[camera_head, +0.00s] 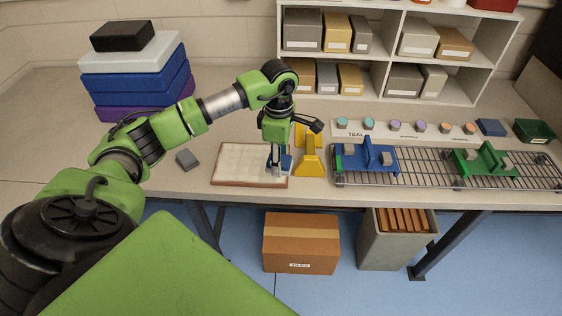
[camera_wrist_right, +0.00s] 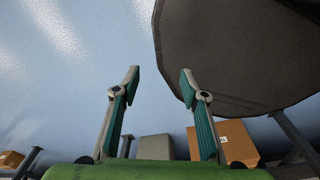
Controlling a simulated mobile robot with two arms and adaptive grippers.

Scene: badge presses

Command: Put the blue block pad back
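My left gripper (camera_head: 276,171) points down over the right part of a pale board with a brown rim (camera_head: 235,165). A small blue piece (camera_head: 287,161) shows right at its fingers, partly hidden by them; I cannot tell whether they grip it. A blue press-like block (camera_head: 372,158) stands on the left of the wire rack, and a flat dark-blue block (camera_head: 491,127) lies behind the rack at the right. I cannot tell which is the blue block pad. My right gripper (camera_wrist_right: 160,72) is open and empty in the right wrist view, with floor behind it.
A yellow stand (camera_head: 309,165) is close right of the left gripper. A green press-like block (camera_head: 487,162) is on the wire rack (camera_head: 430,177). A grey block (camera_head: 187,159) lies left of the board. A large dark rounded surface (camera_wrist_right: 240,50) is near the right gripper.

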